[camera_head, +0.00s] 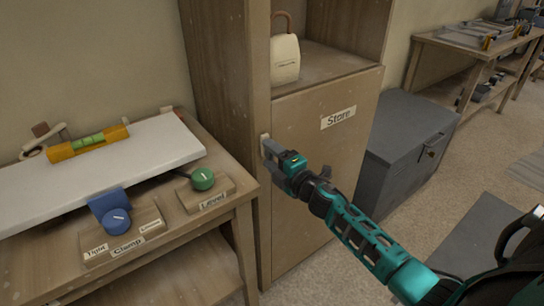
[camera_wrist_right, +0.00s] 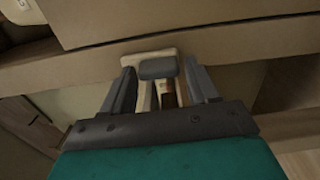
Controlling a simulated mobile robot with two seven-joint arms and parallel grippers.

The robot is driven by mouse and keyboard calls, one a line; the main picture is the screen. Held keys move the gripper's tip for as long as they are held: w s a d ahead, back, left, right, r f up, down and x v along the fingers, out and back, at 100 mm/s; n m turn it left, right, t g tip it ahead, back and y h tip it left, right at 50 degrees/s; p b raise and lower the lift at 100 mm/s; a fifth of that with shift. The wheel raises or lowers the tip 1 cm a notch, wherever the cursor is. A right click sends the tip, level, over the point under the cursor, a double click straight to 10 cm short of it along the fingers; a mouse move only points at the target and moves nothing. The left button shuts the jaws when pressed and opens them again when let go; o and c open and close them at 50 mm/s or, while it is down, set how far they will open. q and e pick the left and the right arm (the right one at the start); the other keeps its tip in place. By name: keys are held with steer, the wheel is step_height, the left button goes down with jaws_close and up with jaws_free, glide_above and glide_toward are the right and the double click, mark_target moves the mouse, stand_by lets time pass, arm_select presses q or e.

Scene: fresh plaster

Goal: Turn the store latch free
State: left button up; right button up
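The store door (camera_head: 325,150) is a wooden panel with a "Store" label (camera_head: 338,118), and it looks closed in the cabinet. The store latch is at the door's left edge; its cream plate (camera_head: 264,141) shows just past my right gripper (camera_head: 273,152). In the right wrist view the latch's grey turning piece (camera_wrist_right: 158,68) lies between the two fingers of my right gripper (camera_wrist_right: 162,85). The fingers stand apart on either side of it, with a small gap visible. A brown part shows below the grey piece. My left gripper is not in view.
On the left, a bench holds a white board (camera_head: 100,160), a yellow spirit level (camera_head: 88,143), a blue clamp knob (camera_head: 116,221) and a green level knob (camera_head: 203,179). A cream padlock-shaped object (camera_head: 285,58) stands on the shelf above the door. A grey chest (camera_head: 405,145) stands right of the cabinet.

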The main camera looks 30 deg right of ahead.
steer(key=shift+o, duration=1)
steer(key=shift+s, duration=0.1)
steer(key=s+d, duration=0.1)
steer(key=s, duration=1.1)
steer(key=shift+s, duration=0.3)
steer(key=s+a+f+m+g+p, duration=0.1)
steer(key=s+a+f+m+g, duration=0.6)
steer(key=s+a+f+m, duration=0.5)
steer(key=a+f+m, duration=0.2)
steer(key=a+m, duration=0.2)
steer(key=shift+s+a+m+y, duration=0.3)
steer(key=shift+s, duration=0.1)
steer(key=shift+d, duration=0.1)
